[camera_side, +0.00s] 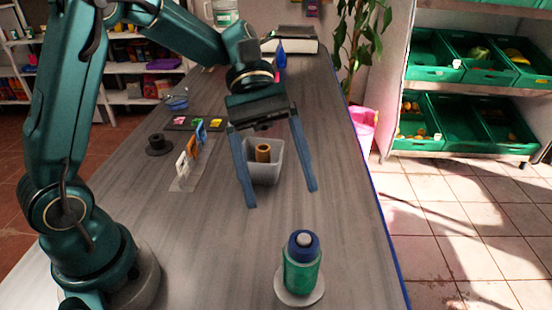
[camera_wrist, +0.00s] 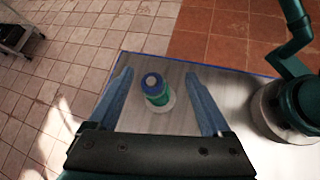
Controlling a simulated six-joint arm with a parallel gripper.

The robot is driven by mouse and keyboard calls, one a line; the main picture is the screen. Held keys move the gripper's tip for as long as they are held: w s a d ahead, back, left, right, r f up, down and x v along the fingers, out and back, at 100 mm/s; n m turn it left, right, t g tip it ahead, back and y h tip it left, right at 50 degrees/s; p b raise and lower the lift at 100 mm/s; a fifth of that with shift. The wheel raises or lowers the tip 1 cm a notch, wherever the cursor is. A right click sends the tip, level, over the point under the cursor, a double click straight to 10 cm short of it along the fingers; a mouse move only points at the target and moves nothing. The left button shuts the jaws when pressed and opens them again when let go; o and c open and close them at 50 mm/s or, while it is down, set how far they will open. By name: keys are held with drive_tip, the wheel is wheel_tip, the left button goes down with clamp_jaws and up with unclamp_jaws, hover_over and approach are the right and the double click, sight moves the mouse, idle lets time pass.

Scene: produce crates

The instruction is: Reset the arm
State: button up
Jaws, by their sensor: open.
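My gripper (camera_side: 281,198) is open and empty, raised over the grey table (camera_side: 350,250), with its two blue fingers spread wide. In the wrist view my gripper (camera_wrist: 157,72) frames a green bottle with a blue cap (camera_wrist: 155,89) between its fingers, with the bottle farther off. In the side view the green bottle (camera_side: 302,271) stands upright on a white round base (camera_side: 314,297) near the front of the table, apart from the fingers. A grey bin (camera_side: 266,176) holding an orange-brown cylinder (camera_side: 263,152) stands behind the fingers in the side view.
A blue item (camera_side: 281,62) stands farther back. Green produce crates (camera_side: 432,56) fill shelves off the table at right. The table's right front is mostly clear.

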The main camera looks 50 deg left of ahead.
drive_tip(key=s+a+r+m+t+y, duration=0.1)
drive_tip(key=s+a+m+t+y, duration=0.1)
drive_tip(key=s+m+t+y, duration=0.3)
drive_tip(key=s+a+f+m+t+y, duration=0.2)
drive_tip(key=a+m+t+y, duration=0.2)
drive_tip(key=a, duration=0.3)
drive_tip(key=shift+s+a+m+y, duration=0.2)
drive_tip(key=shift+a+m+y, duration=0.15)
drive_tip(key=shift+m, duration=0.35)
drive_tip(key=shift+f, duration=0.1)
idle(0.5)
